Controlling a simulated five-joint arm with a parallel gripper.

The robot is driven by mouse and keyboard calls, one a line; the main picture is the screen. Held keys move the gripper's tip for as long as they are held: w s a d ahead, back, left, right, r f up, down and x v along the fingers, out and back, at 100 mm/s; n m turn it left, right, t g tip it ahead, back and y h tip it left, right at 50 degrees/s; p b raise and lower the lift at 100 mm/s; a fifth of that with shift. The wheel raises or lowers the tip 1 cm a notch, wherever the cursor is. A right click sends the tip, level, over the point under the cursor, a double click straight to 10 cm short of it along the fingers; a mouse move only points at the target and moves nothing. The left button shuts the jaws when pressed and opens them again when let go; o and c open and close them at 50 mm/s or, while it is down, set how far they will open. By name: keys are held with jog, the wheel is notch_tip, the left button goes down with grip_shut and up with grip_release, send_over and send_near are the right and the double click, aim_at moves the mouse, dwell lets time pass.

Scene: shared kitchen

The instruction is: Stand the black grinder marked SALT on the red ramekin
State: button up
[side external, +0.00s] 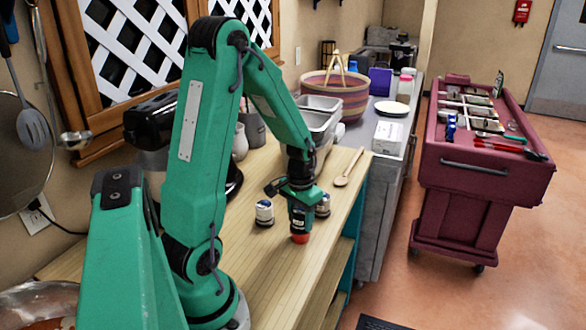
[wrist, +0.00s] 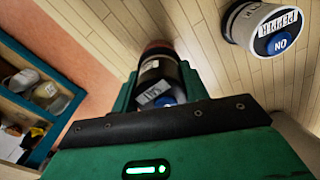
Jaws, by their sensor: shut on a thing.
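My gripper (side external: 301,213) points down over the counter, directly above the red ramekin (side external: 300,238). In the wrist view, its jaws are shut on a black grinder (wrist: 158,72) with a white label and a blue end. The red ramekin (wrist: 154,47) shows just beyond the grinder's far end. The grinder looks lined up with it, but I cannot tell whether they touch. In the side view, the gripper hides most of the grinder.
A white-and-dark grinder marked PEPPER (wrist: 262,26) stands near the gripper. In the side view, small grinders stand left (side external: 264,212) and right (side external: 323,204) of the gripper. A wooden spoon (side external: 348,168) lies behind, with metal pans (side external: 318,110) farther back. The front counter is clear.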

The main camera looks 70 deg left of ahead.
aim_at(300, 210)
jog(key=shift+f, duration=0.1)
jog(key=o, duration=0.9)
jog(key=shift+r, duration=5.5)
jog(key=shift+d, duration=0.1)
jog(key=s+d+r+m+t, duration=0.2)
jog(key=s+d+r, duration=0.1)
jog(key=d, duration=0.6)
jog(key=s+d+r+m+t, duration=0.2)
jog(key=d+r, duration=0.4)
jog(key=d, duration=0.3)
jog(key=shift+s+r+m+t, duration=0.2)
jog(key=shift+s+m+t, duration=0.15)
jog(key=shift+t, duration=0.35)
